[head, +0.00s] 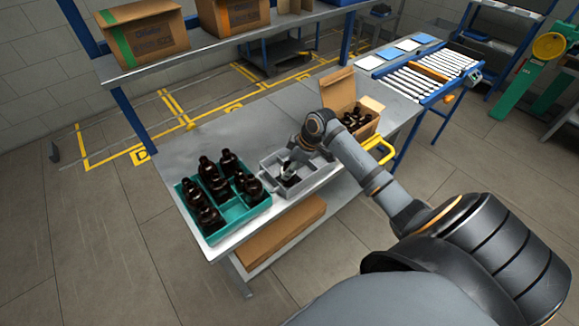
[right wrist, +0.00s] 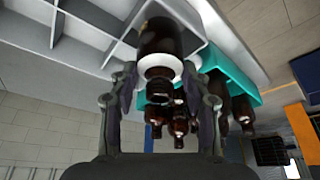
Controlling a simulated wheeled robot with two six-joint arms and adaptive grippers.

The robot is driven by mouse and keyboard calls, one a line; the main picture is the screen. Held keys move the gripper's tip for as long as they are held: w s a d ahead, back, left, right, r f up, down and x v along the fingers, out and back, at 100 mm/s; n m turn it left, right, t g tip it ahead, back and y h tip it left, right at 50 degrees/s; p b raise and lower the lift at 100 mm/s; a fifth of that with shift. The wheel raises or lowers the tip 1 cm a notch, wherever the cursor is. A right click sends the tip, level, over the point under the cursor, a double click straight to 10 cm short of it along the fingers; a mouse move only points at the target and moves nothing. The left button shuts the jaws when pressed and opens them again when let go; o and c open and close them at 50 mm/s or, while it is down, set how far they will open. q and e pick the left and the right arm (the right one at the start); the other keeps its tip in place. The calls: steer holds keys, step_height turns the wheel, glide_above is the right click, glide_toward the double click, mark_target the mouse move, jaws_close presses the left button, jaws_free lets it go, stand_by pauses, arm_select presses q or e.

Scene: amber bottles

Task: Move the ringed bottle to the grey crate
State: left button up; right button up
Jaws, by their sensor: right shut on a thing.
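The ringed bottle (right wrist: 160,40) is dark amber with a white ring around its shoulder. In the right wrist view it is between the fingers of my right gripper (right wrist: 160,80), which is shut on it near the neck. Its base is at the compartments of the grey crate (right wrist: 85,45); I cannot tell whether it touches the crate floor. In the head view my right gripper (head: 289,167) is over the grey crate (head: 322,175) on the table and largely hides the bottle. My left gripper is not in view.
A teal crate (head: 237,217) with several dark bottles stands close to the left of the grey crate. An open cardboard box (head: 341,92) with dark bottles stands behind at the right. A shelf (head: 225,43) with cartons spans above the back. The table's back left is clear.

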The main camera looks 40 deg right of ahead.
steer(key=shift+f, duration=0.15)
steer(key=shift+f+b, duration=0.65)
steer(key=shift+f, duration=0.6)
steer(key=o, duration=1.3)
steer(key=shift+c, duration=0.2)
steer(key=shift+r, duration=0.1)
steer(key=v, duration=1.1)
steer(key=shift+r, duration=0.35)
steer(key=shift+s+d, duration=0.1)
